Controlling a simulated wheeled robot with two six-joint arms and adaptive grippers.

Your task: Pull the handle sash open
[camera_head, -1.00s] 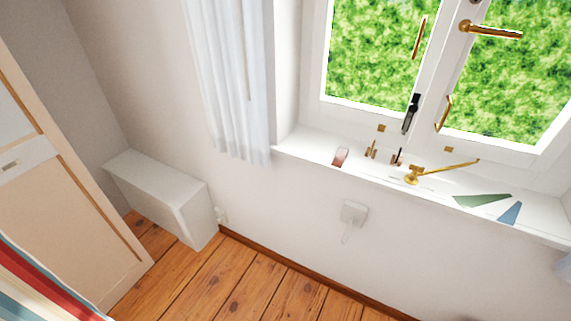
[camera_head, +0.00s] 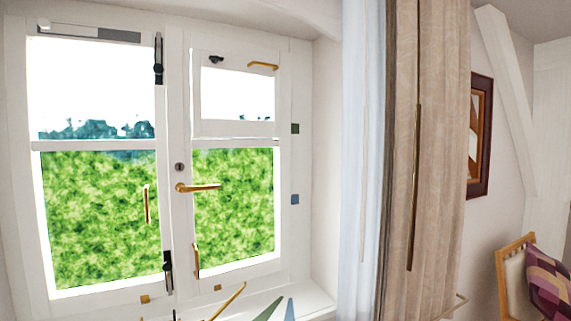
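The window fills the left half of the view. A brass lever handle (camera_head: 205,187) sits on the upright where the sashes meet, with its lever pointing right, about level. A dark keyhole plate is just above it. The right sash (camera_head: 232,143), beside this handle, looks shut in its frame. A brass pull (camera_head: 197,261) is low on its left edge. The left sash (camera_head: 95,145) also looks shut and has its own brass pull (camera_head: 147,204). Black bolts show at the top (camera_head: 158,60) and bottom (camera_head: 168,273) of the left sash's edge. Neither of my grippers is in view.
The sill (camera_head: 310,298) holds a brass stay arm (camera_head: 228,301) and green and blue pieces, partly cut off below. A small upper pane has a brass catch (camera_head: 262,66). Pale and beige curtains (camera_head: 435,150) hang right of the window. A chair (camera_head: 515,275) stands far right.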

